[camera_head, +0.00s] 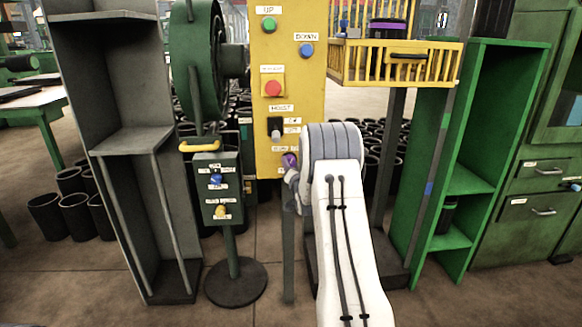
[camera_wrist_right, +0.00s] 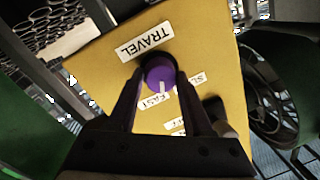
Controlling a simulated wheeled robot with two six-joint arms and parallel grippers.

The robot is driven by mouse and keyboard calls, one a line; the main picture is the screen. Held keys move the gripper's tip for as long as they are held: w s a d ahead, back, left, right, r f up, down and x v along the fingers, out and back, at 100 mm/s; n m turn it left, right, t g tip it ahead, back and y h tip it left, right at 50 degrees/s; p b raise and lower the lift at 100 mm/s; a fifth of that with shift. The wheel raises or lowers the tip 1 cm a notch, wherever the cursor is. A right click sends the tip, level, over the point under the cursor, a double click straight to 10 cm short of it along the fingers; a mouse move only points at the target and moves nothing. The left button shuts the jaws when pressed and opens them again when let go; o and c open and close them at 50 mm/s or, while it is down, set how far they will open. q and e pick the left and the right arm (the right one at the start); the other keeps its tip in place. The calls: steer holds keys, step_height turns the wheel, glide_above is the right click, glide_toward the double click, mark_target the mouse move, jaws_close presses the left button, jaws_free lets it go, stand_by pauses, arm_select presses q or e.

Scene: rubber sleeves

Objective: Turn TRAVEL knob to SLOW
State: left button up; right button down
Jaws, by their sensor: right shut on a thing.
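The TRAVEL knob (camera_wrist_right: 160,74) is purple with a white pointer mark. The pointer aims between the two labels, closer to FAST. My right gripper (camera_wrist_right: 158,92) has a finger on each side of the knob and is shut on it. In the head view the knob (camera_head: 290,160) shows at the panel's lower right, with my right gripper (camera_head: 291,174) at it. My left gripper is out of view.
Above the knob are a HOIST switch (camera_head: 275,129), a red button (camera_head: 273,88), a green UP button (camera_head: 268,25) and a blue DOWN button (camera_head: 306,50). A small green control box (camera_head: 217,188) stands left. A yellow basket (camera_head: 395,65) and green shelf (camera_head: 470,180) stand right.

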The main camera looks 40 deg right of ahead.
steer(key=n+b, duration=0.1)
steer(key=n, duration=0.4)
steer(key=shift+b, duration=0.4)
steer(key=n+g+b, duration=0.1)
steer(key=n, duration=0.3)
steer(key=shift+a+r+n+b, duration=0.1)
steer(key=shift+n+b, duration=0.2)
steer(key=shift+b, duration=0.1)
steer(key=shift+n, duration=0.3)
steer(key=shift+c, duration=1.6)
jaws_free()
steer(key=shift+w, duration=0.1)
steer(key=v, duration=1)
steer(key=shift+a+p, duration=0.2)
steer(key=shift+p, duration=0.15)
